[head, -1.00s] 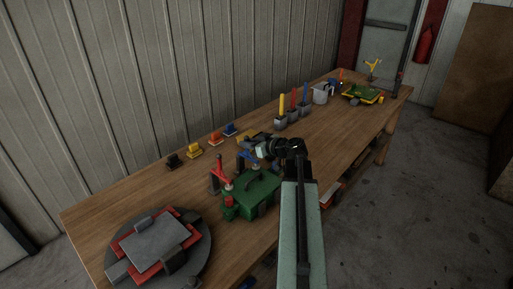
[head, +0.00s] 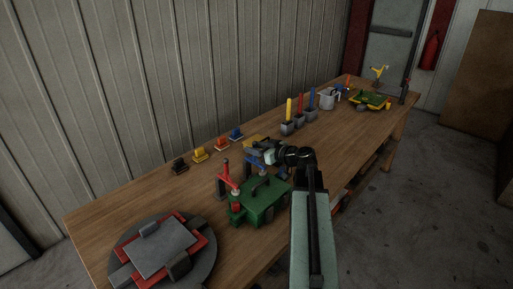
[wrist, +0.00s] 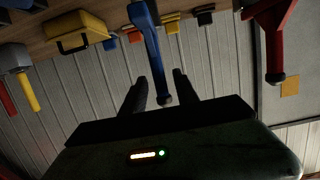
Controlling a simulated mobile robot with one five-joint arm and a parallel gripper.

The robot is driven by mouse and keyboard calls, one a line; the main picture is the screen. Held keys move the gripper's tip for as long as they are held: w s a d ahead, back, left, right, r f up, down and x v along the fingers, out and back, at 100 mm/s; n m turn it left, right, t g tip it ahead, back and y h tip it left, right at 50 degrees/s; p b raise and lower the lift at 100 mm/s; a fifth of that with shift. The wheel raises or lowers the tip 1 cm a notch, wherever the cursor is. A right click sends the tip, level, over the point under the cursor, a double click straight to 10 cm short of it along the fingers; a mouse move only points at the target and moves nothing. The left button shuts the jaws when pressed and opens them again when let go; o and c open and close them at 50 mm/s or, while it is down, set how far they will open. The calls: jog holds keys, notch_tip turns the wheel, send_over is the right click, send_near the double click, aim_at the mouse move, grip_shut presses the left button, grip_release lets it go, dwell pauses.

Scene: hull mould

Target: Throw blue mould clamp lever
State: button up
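The green mould (head: 264,204) sits on the wooden table. A red clamp lever (head: 228,176) stands at its left, and the blue clamp lever (head: 248,158) is behind it, partly hidden by my gripper (head: 257,152). In the wrist view the picture is upside down. The blue lever (wrist: 147,35) reaches from the top edge to a dark rounded tip between the two dark fingers of my gripper (wrist: 159,75). The fingers are apart with gaps on both sides of the lever. The red lever (wrist: 272,45) is at the right, clear of the fingers.
A round turntable (head: 203,267) with a grey and red mould is at the near left. Small coloured clamps (head: 200,155) line the wall side.

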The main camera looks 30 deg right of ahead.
jog(key=shift+s, duration=0.1)
jog(key=p+v, duration=0.2)
jog(key=v, duration=0.5)
jog(key=shift+s, duration=0.3)
jog(key=shift+d, duration=0.1)
